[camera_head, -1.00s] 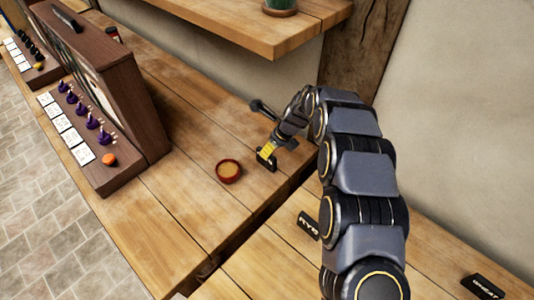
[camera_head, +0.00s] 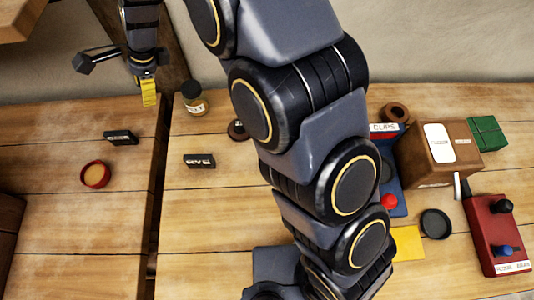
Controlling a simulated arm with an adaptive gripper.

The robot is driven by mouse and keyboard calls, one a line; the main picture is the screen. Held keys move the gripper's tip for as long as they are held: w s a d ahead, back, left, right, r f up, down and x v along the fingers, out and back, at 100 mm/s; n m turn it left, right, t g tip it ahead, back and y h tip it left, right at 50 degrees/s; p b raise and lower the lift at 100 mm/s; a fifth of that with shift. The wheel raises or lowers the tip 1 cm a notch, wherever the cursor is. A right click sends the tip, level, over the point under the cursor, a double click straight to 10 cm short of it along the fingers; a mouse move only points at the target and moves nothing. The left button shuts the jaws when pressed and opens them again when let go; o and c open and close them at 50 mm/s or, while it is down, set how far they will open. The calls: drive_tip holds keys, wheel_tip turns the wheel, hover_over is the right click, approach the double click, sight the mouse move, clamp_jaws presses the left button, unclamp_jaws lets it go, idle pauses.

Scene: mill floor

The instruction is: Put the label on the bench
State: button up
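A small black label (camera_head: 120,138) with pale lettering, too small to read, stands on the left bench section (camera_head: 60,235). A second black label, marked RYE (camera_head: 199,160), stands to its right, across the dark gap, on the other bench section (camera_head: 205,240). My gripper (camera_head: 149,95), with a yellow part at its tip, hangs at upper left, up and to the right of the first label and apart from it. No label shows at its tip. I cannot make out whether its fingers are open or shut.
A red bowl (camera_head: 95,174) sits near the first label. A jar (camera_head: 194,99) stands behind RYE. At right are a wooden box (camera_head: 438,152), a green box (camera_head: 487,133), a red control box (camera_head: 497,232) and a yellow sheet (camera_head: 407,243). My arm hides the middle.

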drive_tip(key=s+d+r+n+h, duration=0.1)
drive_tip(key=s+d+r+n, duration=0.3)
drive_tip(key=d, duration=0.5)
drive_tip(key=s+d+r+n+h, duration=0.1)
drive_tip(key=s+d+r+n, duration=0.15)
drive_tip(key=s+d, duration=0.4)
drive_tip(key=s+d+r+n+h, duration=0.1)
drive_tip(key=s+d+r+n, duration=0.25)
drive_tip(key=d, duration=0.65)
drive_tip(key=s+d+n+g, duration=0.1)
drive_tip(key=s+d+n, duration=0.2)
drive_tip(key=s+d, duration=0.3)
drive_tip(key=s, duration=0.4)
drive_tip(key=shift+s+d+f+h, duration=0.15)
drive_tip(key=shift+d+f+h, duration=0.15)
drive_tip(key=shift+h, duration=0.1)
